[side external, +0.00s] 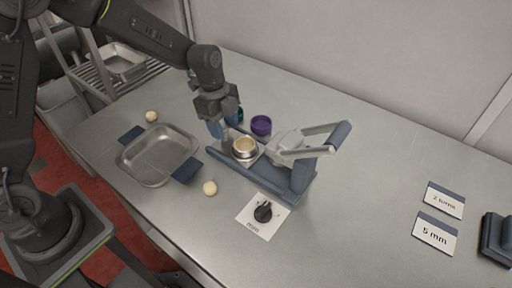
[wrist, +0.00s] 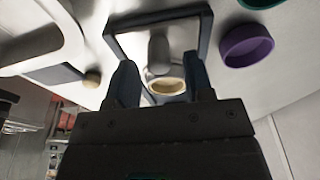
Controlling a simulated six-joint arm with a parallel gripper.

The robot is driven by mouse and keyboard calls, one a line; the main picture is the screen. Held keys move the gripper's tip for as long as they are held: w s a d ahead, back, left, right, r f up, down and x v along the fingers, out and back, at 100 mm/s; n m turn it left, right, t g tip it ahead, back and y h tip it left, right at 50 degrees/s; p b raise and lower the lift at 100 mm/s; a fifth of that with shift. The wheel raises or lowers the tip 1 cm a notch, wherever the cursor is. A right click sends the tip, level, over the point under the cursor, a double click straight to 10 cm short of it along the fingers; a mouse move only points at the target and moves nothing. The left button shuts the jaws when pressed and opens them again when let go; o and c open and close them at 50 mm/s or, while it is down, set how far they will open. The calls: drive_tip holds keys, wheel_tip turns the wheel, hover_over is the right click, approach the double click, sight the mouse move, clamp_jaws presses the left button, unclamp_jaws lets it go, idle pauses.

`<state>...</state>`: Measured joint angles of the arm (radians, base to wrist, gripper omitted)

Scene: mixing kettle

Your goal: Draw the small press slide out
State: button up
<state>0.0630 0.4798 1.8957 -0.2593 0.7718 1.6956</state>
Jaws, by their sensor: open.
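The small press (side external: 303,178) stands on the table with a dark blue frame and a raised grey lever with a blue grip. Its slide (side external: 250,158) lies between the blue rails and carries a metal cup (side external: 245,151) with pale dough in it. My gripper (side external: 222,132) is over the press's rear left end, beside the cup. In the wrist view my open fingers (wrist: 161,84) stand either side of a rounded grey piece (wrist: 158,52) and the cup (wrist: 167,87). I cannot tell whether either finger touches anything.
A metal tray (side external: 143,176) with blue handles lies left of the press. Dough balls (side external: 210,188) lie near it. A purple bowl (side external: 261,125) and a teal one (side external: 240,114) stand behind. A dial card (side external: 251,221) is in front; label cards (side external: 436,233) lie right.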

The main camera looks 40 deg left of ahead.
wheel_tip(320, 180, up, 12)
idle(1.1)
